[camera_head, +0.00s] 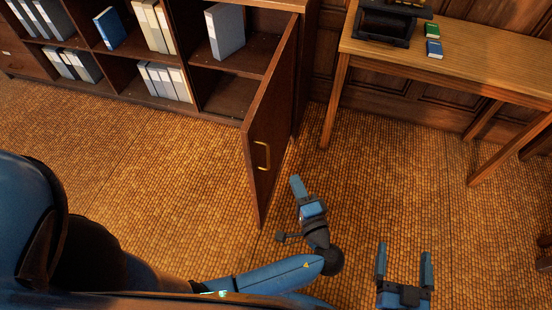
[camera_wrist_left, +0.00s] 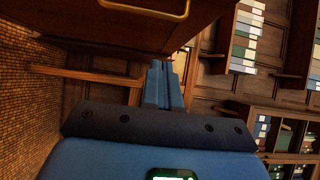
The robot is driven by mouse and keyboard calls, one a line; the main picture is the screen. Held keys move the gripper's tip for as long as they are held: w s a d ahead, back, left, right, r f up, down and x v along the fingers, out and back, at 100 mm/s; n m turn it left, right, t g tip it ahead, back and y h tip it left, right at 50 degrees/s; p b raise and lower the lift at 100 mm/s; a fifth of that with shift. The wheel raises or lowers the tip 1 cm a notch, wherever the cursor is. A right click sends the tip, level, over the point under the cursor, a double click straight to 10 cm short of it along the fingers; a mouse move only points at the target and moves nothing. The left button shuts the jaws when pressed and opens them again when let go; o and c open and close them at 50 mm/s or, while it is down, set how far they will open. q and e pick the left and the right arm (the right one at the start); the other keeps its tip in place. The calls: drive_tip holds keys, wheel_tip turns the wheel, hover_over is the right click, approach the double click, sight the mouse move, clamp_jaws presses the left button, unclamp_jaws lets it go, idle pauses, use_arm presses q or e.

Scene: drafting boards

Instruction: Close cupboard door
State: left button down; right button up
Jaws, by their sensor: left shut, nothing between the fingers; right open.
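The cupboard door (camera_head: 270,128) is dark wood and stands open, swung out from the right side of the cupboard (camera_head: 228,110) toward me. My right gripper (camera_head: 404,262) is open and empty, further right above the floor.
The cupboard shelves hold several binders (camera_head: 225,32). The tiled floor (camera_head: 140,155) left of the door is clear.

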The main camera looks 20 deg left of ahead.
use_arm(q)
drive_tip(key=w+a+p, duration=0.1)
drive_tip(key=w+a, duration=0.5)
drive_tip(key=a, duration=0.1)
drive_tip(key=shift+w+a, duration=0.25)
drive_tip(key=shift+a, duration=0.1)
drive_tip(key=shift+a, duration=0.1)
